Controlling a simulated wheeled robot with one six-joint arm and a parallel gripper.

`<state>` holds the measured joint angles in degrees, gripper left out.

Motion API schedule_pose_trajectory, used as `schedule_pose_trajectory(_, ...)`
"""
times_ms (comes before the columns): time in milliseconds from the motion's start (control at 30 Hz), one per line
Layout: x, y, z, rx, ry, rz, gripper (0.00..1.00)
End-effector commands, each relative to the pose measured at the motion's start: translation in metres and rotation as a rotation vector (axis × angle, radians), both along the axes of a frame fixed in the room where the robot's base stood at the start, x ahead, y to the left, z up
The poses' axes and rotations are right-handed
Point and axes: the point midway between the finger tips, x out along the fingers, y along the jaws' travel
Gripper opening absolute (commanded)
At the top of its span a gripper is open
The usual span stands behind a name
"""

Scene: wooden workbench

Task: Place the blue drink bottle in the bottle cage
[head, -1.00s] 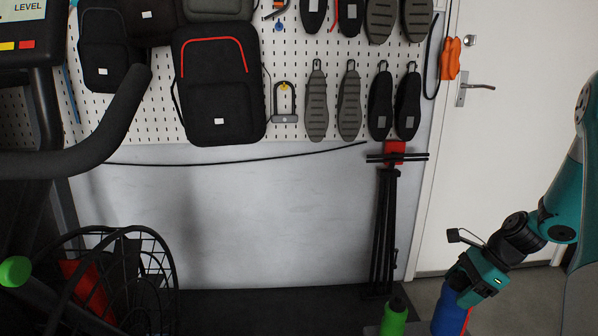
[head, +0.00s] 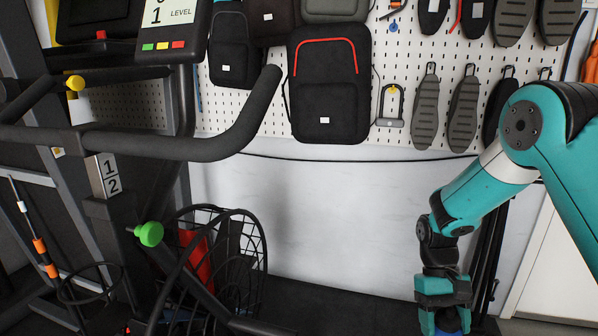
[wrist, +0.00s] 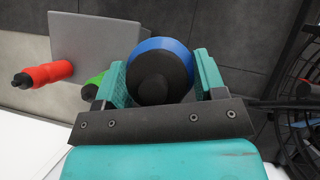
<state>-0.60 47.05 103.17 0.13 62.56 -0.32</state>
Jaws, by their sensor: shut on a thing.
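My gripper (head: 443,300) is at the lower right of the head view, pointing down. It is shut on the blue drink bottle (head: 448,319), whose lower part is cut off by the frame edge. In the wrist view the blue bottle (wrist: 163,47) shows end-on, a blue rim around a black cap, between the two teal fingers (wrist: 163,82). A thin black ring frame (head: 92,263) low on the exercise machine at the left looks like the bottle cage. It is well to the left of my gripper, and its lower part is hard to make out.
A round black wire basket (head: 262,252) with a red thing inside stands between the ring frame and my arm. A green knob (head: 149,234) and black handlebar (head: 200,148) jut out nearby. A red bottle (wrist: 50,72) and a green bottle (wrist: 91,90) lie near a grey board (wrist: 95,38).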

Motion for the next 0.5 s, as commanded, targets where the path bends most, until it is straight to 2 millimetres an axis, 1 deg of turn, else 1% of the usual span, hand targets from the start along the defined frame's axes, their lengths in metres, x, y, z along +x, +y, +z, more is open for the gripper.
schedule_pose_trajectory(33,0.000,-0.003,0.016,-0.002,0.001,-0.010,0.13)
schedule_pose_trajectory(267,-0.003,-0.003,0.047,-0.001,0.001,-0.012,0.13)
schedule_pose_trajectory(500,-0.007,-0.003,0.094,-0.001,0.001,-0.014,0.13)
